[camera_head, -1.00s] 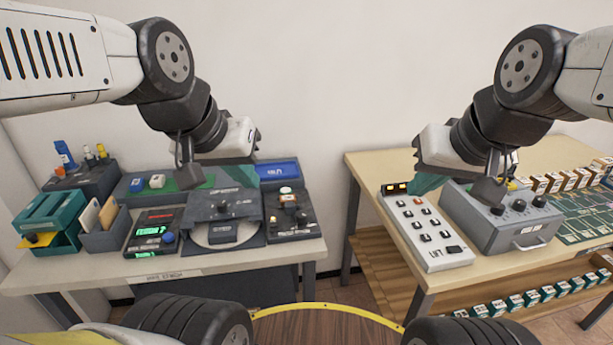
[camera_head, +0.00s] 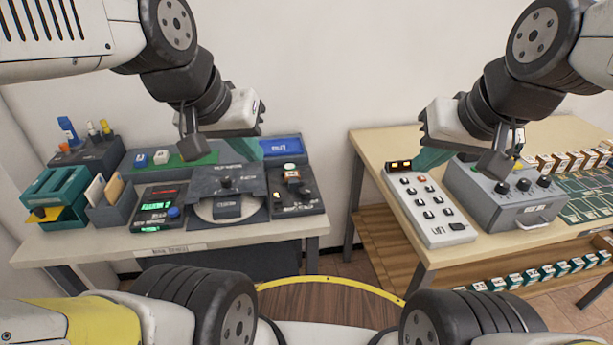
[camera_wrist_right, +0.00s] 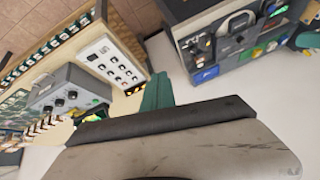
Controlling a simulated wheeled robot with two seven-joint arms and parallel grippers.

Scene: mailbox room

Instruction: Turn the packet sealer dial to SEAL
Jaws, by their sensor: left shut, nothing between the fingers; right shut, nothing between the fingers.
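A dark device (camera_head: 247,183) with a small black knob (camera_head: 226,183) on its sloped panel and a round pale plate below stands on the left table. A grey box (camera_head: 490,204) with several black dials (camera_head: 523,185) stands on the right table. The labels are too small to read, so I cannot tell which is the packet sealer. My left gripper (camera_head: 249,150) is shut and empty, in front of the back of the left table's devices. My right gripper (camera_head: 430,158) is shut and empty near the keypad's far end; its teal fingers show in the right wrist view (camera_wrist_right: 156,94).
A white keypad (camera_head: 430,213) lies left of the grey box. Teal trays (camera_head: 58,188), a black panel with green displays (camera_head: 158,208) and a knobbed dark panel (camera_head: 294,190) occupy the left table. A floor gap separates the tables. Green boards (camera_head: 590,198) lie far right.

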